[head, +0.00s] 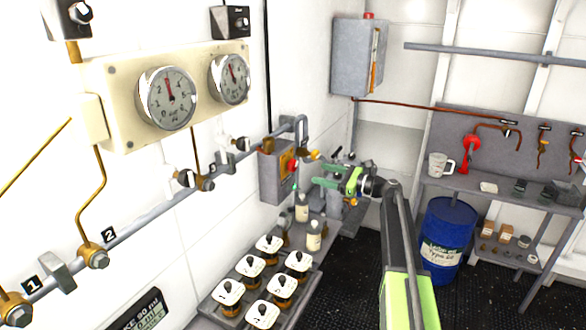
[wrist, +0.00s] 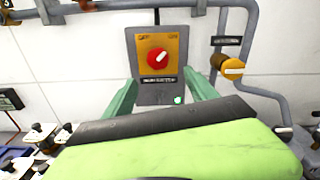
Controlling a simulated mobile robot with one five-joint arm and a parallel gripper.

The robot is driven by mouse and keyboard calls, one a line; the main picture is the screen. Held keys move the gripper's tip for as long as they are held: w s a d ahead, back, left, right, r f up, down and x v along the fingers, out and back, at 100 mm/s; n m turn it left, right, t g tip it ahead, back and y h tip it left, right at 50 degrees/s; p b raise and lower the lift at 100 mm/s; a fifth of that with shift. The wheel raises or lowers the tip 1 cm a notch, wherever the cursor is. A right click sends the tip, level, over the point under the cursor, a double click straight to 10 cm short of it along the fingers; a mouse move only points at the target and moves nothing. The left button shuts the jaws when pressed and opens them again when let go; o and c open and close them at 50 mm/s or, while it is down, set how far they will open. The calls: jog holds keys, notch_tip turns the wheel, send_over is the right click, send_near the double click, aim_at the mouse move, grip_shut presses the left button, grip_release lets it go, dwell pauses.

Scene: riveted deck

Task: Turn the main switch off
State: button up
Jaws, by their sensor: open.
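The main switch is a red rotary knob (wrist: 158,57) on a yellow plate, on a grey wall box (wrist: 146,97). Its white mark points up and right, towards the small, blurred label at the plate's upper right. A small green lamp (wrist: 178,99) shows at the box's lower right. In the head view the box (head: 273,177) is on the left wall, its knob seen from the side. My gripper (head: 315,190) is open and empty, in front and to the right of the box. In the wrist view its green fingers (wrist: 160,88) flank the box's lower part, below the knob.
A yellow-handled valve (wrist: 233,69) and bent grey pipe are right of the box. Below, a shelf holds small bottles (head: 313,237) and a tray (head: 212,305) of several lidded jars. Two gauges (head: 168,97) hang at left. A blue drum (head: 447,235) stands at right.

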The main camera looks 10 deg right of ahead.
aim_at(296, 167)
jog(key=x, duration=1.1)
jog(key=shift+a, duration=0.4)
jog(key=c, duration=1.4)
